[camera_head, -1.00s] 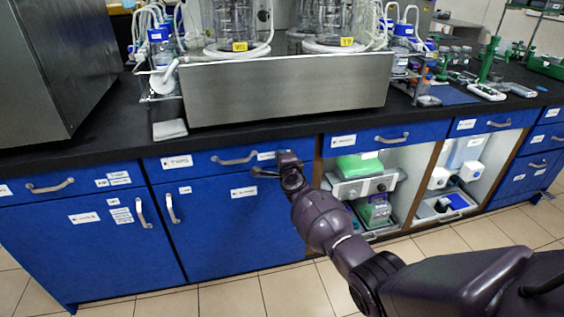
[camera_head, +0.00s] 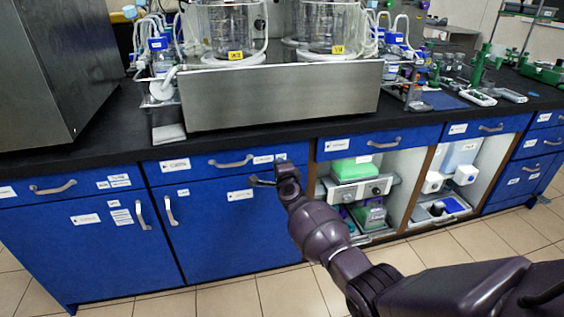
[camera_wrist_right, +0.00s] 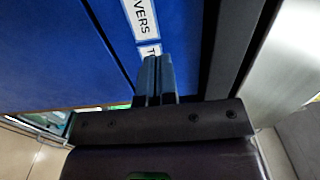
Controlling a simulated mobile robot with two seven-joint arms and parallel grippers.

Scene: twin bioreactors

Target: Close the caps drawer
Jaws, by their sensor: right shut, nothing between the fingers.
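A blue drawer front (camera_head: 204,172) with a curved metal handle (camera_head: 231,161) sits under the black bench top, left of the open shelves. It looks flush with its neighbours; its label is too small to read surely as caps. My right gripper (camera_head: 258,182) is shut and empty, just below and right of that handle, near the drawer's lower edge. In the right wrist view the shut fingers (camera_wrist_right: 157,78) point at a blue front (camera_wrist_right: 180,30) with a label ending in "VERS". I cannot tell whether they touch it. My left gripper is not in view.
A blue cupboard door (camera_head: 215,235) lies below the drawer. Open shelves (camera_head: 372,195) with lab equipment stand to the right. The bench top (camera_head: 100,135) overhangs the drawers and carries the bioreactor base (camera_head: 280,95). The tiled floor (camera_head: 285,292) in front is clear.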

